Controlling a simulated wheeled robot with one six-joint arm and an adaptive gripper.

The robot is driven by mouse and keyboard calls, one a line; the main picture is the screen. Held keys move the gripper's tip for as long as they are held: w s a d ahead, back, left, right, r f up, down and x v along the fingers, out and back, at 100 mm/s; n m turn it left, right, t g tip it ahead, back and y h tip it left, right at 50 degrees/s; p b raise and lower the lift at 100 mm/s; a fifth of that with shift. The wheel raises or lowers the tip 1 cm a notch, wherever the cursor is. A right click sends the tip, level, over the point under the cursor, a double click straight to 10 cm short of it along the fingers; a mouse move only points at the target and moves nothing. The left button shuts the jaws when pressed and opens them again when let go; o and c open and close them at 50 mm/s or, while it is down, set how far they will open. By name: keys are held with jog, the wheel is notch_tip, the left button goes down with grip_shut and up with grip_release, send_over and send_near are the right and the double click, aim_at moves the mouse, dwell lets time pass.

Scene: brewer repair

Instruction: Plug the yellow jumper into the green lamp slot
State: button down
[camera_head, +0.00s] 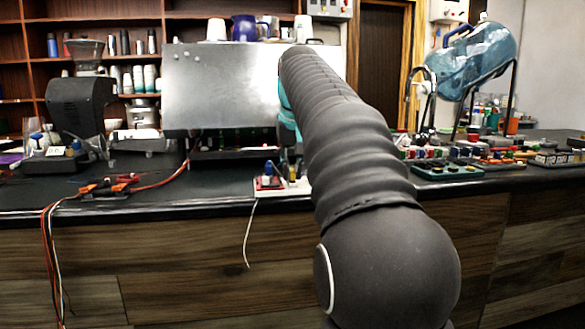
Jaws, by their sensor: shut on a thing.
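My gripper (291,162) is at the end of my arm, just above a white board (262,193) near the counter's front edge. My arm hides much of the gripper. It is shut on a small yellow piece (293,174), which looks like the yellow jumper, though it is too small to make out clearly. Whether this piece touches the board or sits in a slot, I cannot tell. A red part with a blue top (268,178) stands on the board left of the gripper. The green lamp slot cannot be made out.
A large metal brewer panel (220,88) stands behind the board. Orange clips with wires (108,186) lie at left, beside a black grinder (82,105). A teal tray (425,175) and several small parts crowd the right. Some dark counter (205,193) is bare left of the board.

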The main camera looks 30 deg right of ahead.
dwell(0.4)
jog(key=c, duration=1.1)
grip_release()
jog(key=shift+v, duration=6)
jog(key=s+a+f+n, duration=0.1)
jog(key=s+a+f, duration=0.4)
jog(key=f, duration=0.7)
jog(key=s+a+f+n+y, duration=0.1)
jog(key=s+a+f, duration=0.4)
jog(key=s+f, duration=0.5)
jog(key=s+a+f+n+t, duration=0.1)
jog(key=s+a+f, duration=0.4)
jog(key=f, duration=1)
jog(key=shift+s+n, duration=0.3)
jog(key=shift+s, duration=1.1)
